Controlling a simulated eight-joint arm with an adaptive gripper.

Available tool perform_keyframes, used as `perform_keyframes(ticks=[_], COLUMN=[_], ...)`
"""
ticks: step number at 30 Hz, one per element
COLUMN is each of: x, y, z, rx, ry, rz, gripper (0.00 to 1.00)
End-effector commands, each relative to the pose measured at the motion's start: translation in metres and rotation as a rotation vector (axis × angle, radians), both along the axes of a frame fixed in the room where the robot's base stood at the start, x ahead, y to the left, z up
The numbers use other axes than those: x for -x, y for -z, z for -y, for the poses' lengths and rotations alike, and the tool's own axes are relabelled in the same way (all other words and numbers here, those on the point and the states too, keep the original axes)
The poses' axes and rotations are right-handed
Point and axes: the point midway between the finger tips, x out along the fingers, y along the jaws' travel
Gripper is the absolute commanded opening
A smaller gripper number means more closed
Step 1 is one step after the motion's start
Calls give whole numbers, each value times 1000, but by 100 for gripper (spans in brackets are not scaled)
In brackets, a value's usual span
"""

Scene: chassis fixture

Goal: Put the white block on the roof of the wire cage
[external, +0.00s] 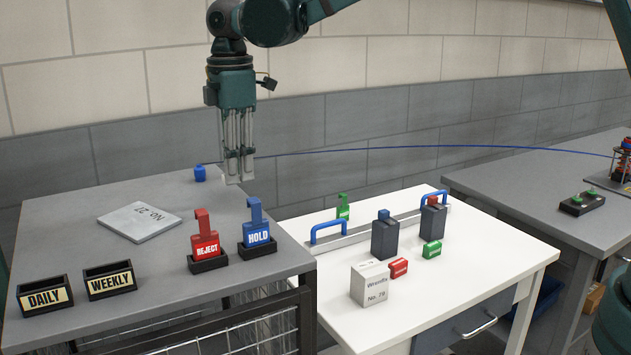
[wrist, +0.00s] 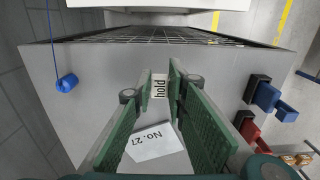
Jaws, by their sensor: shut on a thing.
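My gripper (external: 237,178) hangs over the back right part of the grey top (external: 75,235), pointing down. The block is hard to tell from the fingers in the external view. The grey top (wrist: 100,110) lies beneath it, with wire mesh (wrist: 150,38) along one edge. I cannot tell the exact gap below the block.
On the grey top are a plate marked No. 27 (external: 139,221), a blue corded piece (external: 200,173), a red REJECT tag (external: 205,240), a blue HOLD tag (external: 256,226) and two labelled trays (external: 110,281).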

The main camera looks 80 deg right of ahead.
Motion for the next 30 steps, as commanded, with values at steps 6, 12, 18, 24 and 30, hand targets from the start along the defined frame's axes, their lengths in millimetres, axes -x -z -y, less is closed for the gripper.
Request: perform_keyframes(ticks=[6, 12, 18, 24, 30], x=[0, 0, 0, 0, 0], y=[14, 15, 20, 40, 52], z=[0, 0, 0, 0, 0], rx=[0, 0, 0, 0, 0], ry=[0, 0, 0, 0, 0], rz=[0, 0, 0, 0, 0], gripper=[7, 7, 7, 7, 7])
